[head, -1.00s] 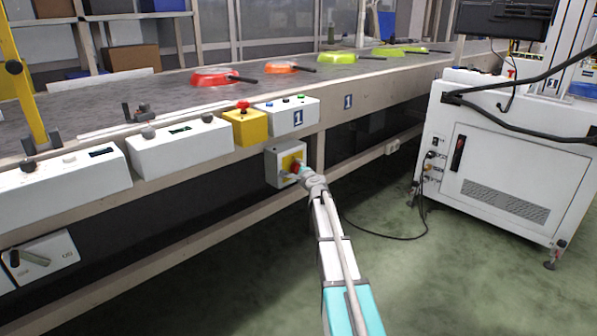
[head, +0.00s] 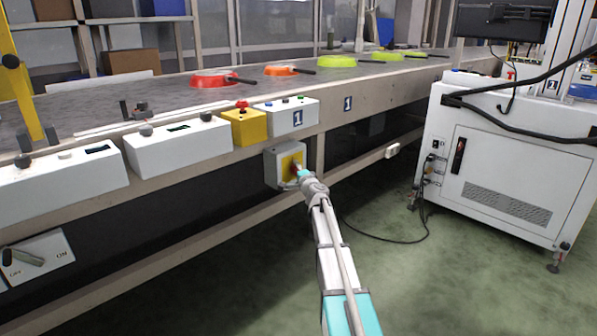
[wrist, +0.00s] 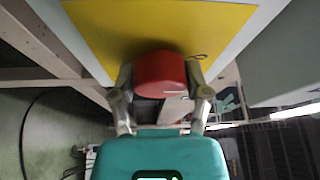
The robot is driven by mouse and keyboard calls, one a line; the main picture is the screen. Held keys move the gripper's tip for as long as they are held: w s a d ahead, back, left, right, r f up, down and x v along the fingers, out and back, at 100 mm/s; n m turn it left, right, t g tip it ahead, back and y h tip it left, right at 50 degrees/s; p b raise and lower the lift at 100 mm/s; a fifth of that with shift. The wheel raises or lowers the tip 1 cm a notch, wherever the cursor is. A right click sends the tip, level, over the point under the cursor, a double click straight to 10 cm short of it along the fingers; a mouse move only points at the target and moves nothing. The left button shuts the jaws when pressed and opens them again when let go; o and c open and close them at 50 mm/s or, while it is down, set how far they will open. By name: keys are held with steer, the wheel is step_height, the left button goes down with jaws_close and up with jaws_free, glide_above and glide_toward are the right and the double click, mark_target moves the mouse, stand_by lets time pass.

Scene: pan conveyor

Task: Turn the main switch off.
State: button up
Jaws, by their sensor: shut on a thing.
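The main switch is a red knob (wrist: 160,75) on a yellow plate (wrist: 150,30), seen close in the wrist view. The plate is on the front of a grey box (head: 275,171) fixed below the conveyor edge in the head view. My gripper (wrist: 162,92) has one finger on each side of the red knob and is shut on it. A pale line shows on the knob's near end. In the head view my gripper (head: 299,172) meets the plate and mostly hides the knob. I cannot read any on or off marks beside it.
The conveyor (head: 160,95) carries several coloured pans. A yellow box with a red button (head: 243,125) and white control boxes (head: 178,146) line its edge. A white cabinet (head: 500,170) with cables stands right. Green floor is open between.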

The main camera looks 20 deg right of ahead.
steer(key=shift+w+d, duration=0.1)
steer(key=shift+d, duration=0.05)
steer(key=o, duration=1.1)
steer(key=shift+o, duration=0.2)
steer(key=shift+s, duration=0.2)
